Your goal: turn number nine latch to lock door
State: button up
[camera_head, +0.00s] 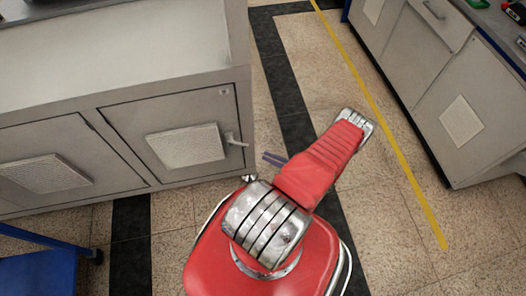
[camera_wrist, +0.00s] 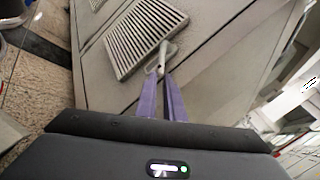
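A pale latch (camera_head: 233,140) sits at the right edge of a grey cabinet door (camera_head: 125,118), beside its vent panel. The small mark above it is too small to read as a number. In the wrist view the latch handle (camera_wrist: 163,57) slants, with its lower end lined up between my fingertips. My gripper (camera_head: 266,157) has two purple fingers and is just right of and below the latch in the head view, with a small gap. In the wrist view my gripper (camera_wrist: 159,78) shows its fingers slightly apart, with nothing clearly held. Contact with the handle cannot be told.
A second vented door (camera_head: 50,155) is on the left. A blue cart (camera_head: 40,270) stands at lower left. Another grey cabinet (camera_head: 440,90) is at the right, beyond a yellow floor line (camera_head: 375,95).

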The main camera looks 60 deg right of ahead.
jog(key=a, duration=0.1)
jog(key=a+g+y, duration=0.1)
jog(key=a, duration=0.1)
jog(key=a+f+y, duration=0.1)
jog(key=shift+a+f+m+g, duration=0.1)
jog(key=shift+a+m+g, duration=0.2)
jog(key=shift+a, duration=0.05)
grip_shut()
jog(key=w+a+r+n+g, duration=0.25)
jog(key=r+n+g, duration=0.3)
jog(key=r, duration=0.65)
jog(key=w+a+r+n+g+y, duration=0.1)
jog(key=w+a+r+n+g, duration=0.15)
jog(key=r+n+g, duration=0.6)
jog(key=w+a+r+n+g, duration=0.2)
jog(key=a+r+g, duration=0.2)
jog(key=r, duration=1)
jog(key=w+a+r+n+t+h, duration=0.1)
jog(key=a+r+n, duration=0.4)
jog(key=a+r, duration=0.6)
jog(key=w+a+r+n+t+h, duration=0.2)
jog(key=a+r+n+t+h, duration=0.2)
jog(key=a+r, duration=0.7)
notch_tip(320, 180, up, 2)
jog(key=shift+a+r+n+t, duration=0.1)
jog(key=shift+a+n+t, duration=0.15)
jog(key=shift+n+t, duration=0.6)
jog(key=shift+n+g, duration=0.25)
